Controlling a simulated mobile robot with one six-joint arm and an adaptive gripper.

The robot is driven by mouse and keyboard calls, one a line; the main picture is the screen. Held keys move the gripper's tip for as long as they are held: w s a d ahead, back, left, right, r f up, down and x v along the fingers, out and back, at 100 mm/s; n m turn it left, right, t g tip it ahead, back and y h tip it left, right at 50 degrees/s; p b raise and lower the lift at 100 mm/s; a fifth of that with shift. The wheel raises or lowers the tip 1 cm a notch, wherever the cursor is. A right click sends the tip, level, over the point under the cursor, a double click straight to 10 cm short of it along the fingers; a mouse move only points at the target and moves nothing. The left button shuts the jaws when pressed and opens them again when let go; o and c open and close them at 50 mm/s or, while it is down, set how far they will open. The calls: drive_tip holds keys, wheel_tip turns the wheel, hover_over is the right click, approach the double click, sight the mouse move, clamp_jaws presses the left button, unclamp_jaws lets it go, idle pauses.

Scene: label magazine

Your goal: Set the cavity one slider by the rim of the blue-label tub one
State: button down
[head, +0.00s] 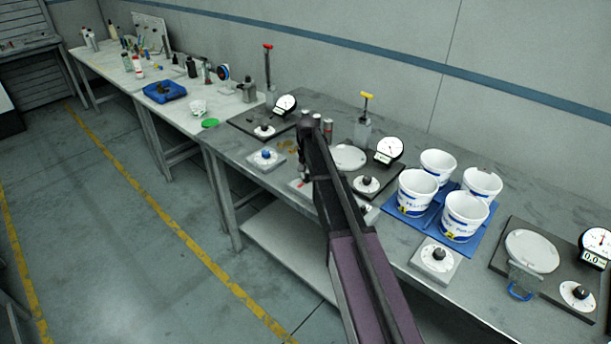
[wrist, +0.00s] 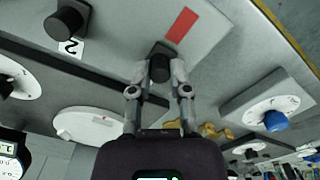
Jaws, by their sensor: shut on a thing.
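My gripper (head: 304,178) is over a pale plate at the near edge of the bench. In the wrist view my gripper (wrist: 161,66) is shut on a small dark slider knob (wrist: 161,48), on a grey plate (wrist: 215,45) with a red stripe (wrist: 181,24) beside the knob. In the head view my arm hides most of that plate. White tubs with blue labels stand in a blue tray (head: 436,222) to the right: back left (head: 437,165), front left (head: 416,192), back right (head: 483,184) and front right (head: 464,216).
A black knob with a "2" card (wrist: 70,46) is beside the slider plate. A blue-knob box (head: 266,156) is to the left, a black-knob box (head: 436,258) to the right. Dials and round pans (head: 531,250) stand on dark bases along the bench. A yellow-handled pump (head: 364,125) stands behind.

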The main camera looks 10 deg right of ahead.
drive_tip(key=shift+w+d, duration=0.15)
drive_tip(key=c, duration=0.6)
unclamp_jaws()
drive_tip(key=s+a+n, duration=0.1)
drive_tip(key=s, duration=0.9)
drive_tip(key=s+n, duration=0.1)
drive_tip(key=s, duration=1)
drive_tip(key=s+a+n, duration=0.1)
drive_tip(key=s+n, duration=0.1)
drive_tip(key=s, duration=0.8)
drive_tip(key=shift+s+a, duration=0.35)
